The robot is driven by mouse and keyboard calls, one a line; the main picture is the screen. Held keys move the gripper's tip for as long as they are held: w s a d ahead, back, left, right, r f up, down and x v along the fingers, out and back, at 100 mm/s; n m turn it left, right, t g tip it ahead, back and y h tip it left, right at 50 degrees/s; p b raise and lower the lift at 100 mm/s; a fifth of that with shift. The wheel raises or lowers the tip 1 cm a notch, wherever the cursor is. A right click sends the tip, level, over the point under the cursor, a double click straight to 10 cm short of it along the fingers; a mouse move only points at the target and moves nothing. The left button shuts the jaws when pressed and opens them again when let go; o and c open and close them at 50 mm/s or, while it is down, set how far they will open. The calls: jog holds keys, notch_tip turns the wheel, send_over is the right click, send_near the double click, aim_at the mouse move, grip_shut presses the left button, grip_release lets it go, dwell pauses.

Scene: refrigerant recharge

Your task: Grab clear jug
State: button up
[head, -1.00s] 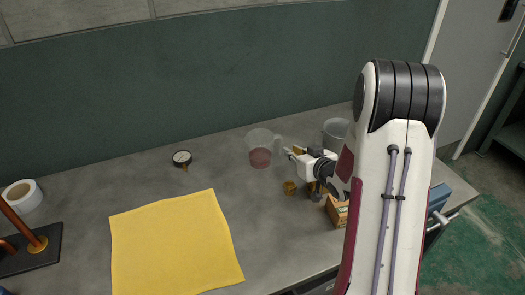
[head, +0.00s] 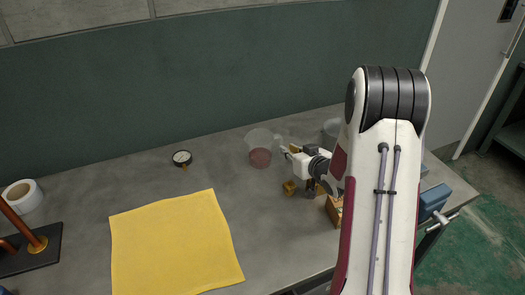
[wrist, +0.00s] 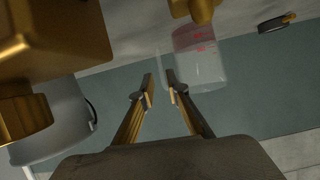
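The clear jug (head: 260,150) stands upright on the grey bench, with pink liquid in its lower part. Its handle side faces right, towards my gripper (head: 283,149). In the wrist view the jug (wrist: 203,62) is just right of my gripper (wrist: 159,87). The two fingers are apart, with a narrow gap between the tips. The faint handle lies near the right fingertip; I cannot tell whether it is between the fingers or touching. Nothing is visibly held.
A grey bucket (head: 331,129) stands behind my wrist. A gauge (head: 182,158) lies left of the jug, and a yellow cloth (head: 175,245) covers the front. Bench between gauge and jug is clear.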

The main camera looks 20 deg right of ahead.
jog(key=shift+x, duration=2.6)
jog(key=shift+a+f, duration=0.1)
jog(key=shift+f, duration=0.1)
grip_shut()
